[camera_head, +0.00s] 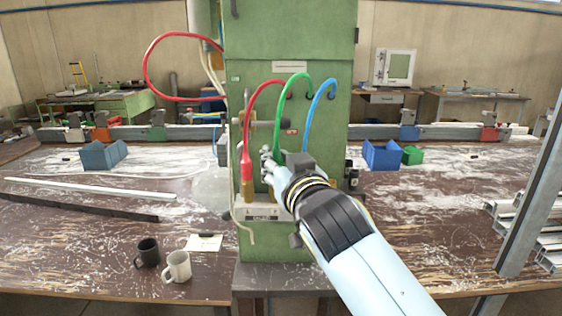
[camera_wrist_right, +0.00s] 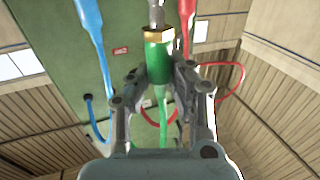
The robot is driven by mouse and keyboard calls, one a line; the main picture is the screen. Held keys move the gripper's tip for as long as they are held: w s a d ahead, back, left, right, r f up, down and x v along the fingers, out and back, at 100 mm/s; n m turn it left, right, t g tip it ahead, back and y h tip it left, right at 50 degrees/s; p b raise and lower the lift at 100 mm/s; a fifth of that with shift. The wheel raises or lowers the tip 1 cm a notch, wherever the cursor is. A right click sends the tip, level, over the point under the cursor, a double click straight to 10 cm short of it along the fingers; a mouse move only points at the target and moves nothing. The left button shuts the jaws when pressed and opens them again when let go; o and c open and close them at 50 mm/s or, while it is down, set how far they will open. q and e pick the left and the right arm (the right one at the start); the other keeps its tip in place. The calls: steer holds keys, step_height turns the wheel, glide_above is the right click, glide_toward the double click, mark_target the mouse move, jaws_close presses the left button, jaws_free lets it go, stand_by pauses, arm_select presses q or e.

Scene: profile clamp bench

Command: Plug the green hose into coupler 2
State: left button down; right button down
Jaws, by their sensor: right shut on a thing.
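The green hose (camera_head: 293,84) arcs out of the green machine column and down to my right gripper (camera_head: 268,162). In the right wrist view, my right gripper (camera_wrist_right: 158,78) is shut on the green sleeve of the hose end (camera_wrist_right: 159,62). A brass collar and grey metal tip (camera_wrist_right: 157,14) stick out beyond the fingers. The pale coupler block (camera_head: 240,211) sits low on the column, below the gripper. Its labels are too small to read, and my arm hides part of it. I cannot tell coupler 2 apart or whether the tip touches it. My left gripper is out of view.
The red hose (camera_head: 247,130) hangs down to the block, left of the gripper. The blue hose (camera_head: 311,110) hangs at the right, its lower end hidden. Two mugs (camera_head: 148,252) stand at the front left. Blue bins (camera_head: 382,156) stand farther back.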

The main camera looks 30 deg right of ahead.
steer(key=shift+w+a, duration=0.15)
steer(key=shift+a, duration=0.15)
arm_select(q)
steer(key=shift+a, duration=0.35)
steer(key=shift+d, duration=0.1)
arm_select(e)
steer(key=shift+d, duration=0.15)
